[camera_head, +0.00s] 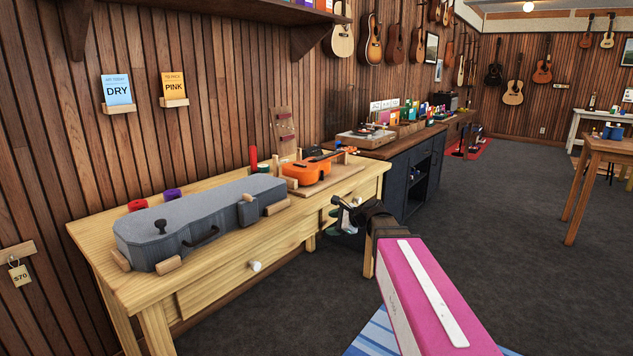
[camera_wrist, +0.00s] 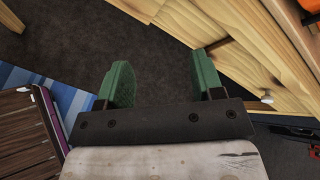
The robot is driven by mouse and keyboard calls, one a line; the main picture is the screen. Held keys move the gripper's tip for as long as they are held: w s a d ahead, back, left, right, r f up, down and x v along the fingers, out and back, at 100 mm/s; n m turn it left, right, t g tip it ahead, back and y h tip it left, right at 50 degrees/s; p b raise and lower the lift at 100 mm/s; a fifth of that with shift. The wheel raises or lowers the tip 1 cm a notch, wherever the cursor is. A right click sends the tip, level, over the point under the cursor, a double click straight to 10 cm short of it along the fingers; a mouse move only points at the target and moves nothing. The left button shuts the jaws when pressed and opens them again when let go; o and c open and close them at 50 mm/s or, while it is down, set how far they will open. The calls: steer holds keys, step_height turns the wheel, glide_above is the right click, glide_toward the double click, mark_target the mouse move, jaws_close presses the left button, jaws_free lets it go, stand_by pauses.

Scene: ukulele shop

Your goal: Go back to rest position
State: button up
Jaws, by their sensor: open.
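My gripper (camera_head: 348,213) is in the middle of the head view, at the front right of the wooden workbench (camera_head: 272,236) and apart from it. In the wrist view my gripper (camera_wrist: 160,88) shows two green fingers spread wide, with only dark floor between them. It is open and holds nothing. My pink and white arm link reaches up from the bottom of the head view toward it.
A grey instrument case (camera_head: 200,222) and an orange ukulele (camera_head: 308,170) lie on the workbench. A dark cabinet (camera_head: 410,175) stands beyond. A wooden table (camera_head: 605,150) is at right. A blue striped rug (camera_head: 376,338) lies below. The carpet between is clear.

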steer(key=s+d+f+n+g+h, duration=0.3)
steer(key=s+d+f+n+h, duration=0.2)
steer(key=s+f+n, duration=0.3)
steer(key=s+d+f+n+g+h, duration=0.4)
steer(key=s+d+f+n, duration=0.4)
steer(key=s+f, duration=0.4)
steer(key=shift+f+n+h, duration=0.3)
steer(key=shift+f+h, duration=0.3)
steer(key=shift+f, duration=0.25)
